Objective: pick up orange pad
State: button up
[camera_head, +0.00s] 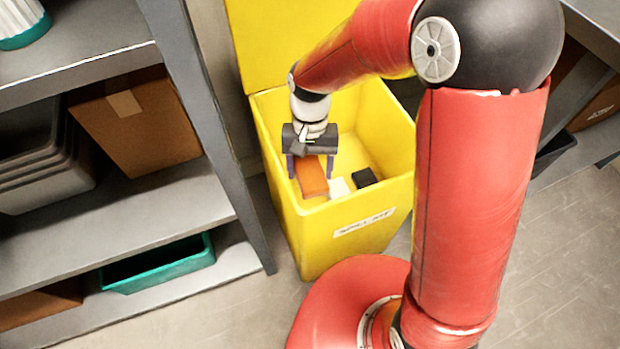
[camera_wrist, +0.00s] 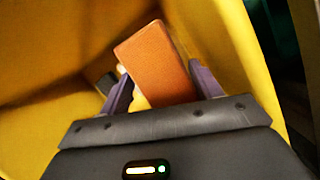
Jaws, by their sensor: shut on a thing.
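The orange pad (camera_head: 312,178) is a flat, textured orange block inside the open yellow bin (camera_head: 300,262). My gripper (camera_head: 310,170) reaches down into the bin and is shut on the pad, with a purple finger on each side of it. In the wrist view the pad (camera_wrist: 158,65) sticks out beyond the fingers of my gripper (camera_wrist: 160,88), turned a little in the picture. I cannot tell whether the pad touches the bin floor.
A white block (camera_head: 339,187) and a black block (camera_head: 364,178) lie in the bin to the right of the pad. The bin's walls stand close around my gripper. A grey shelf (camera_head: 120,225) with a cardboard box (camera_head: 135,122) and a teal tray (camera_head: 158,270) stands at the left.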

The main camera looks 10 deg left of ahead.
aim_at(310, 170)
notch_tip(310, 170, up, 11)
jog(key=shift+p, duration=0.4)
jog(key=shift+f, duration=0.1)
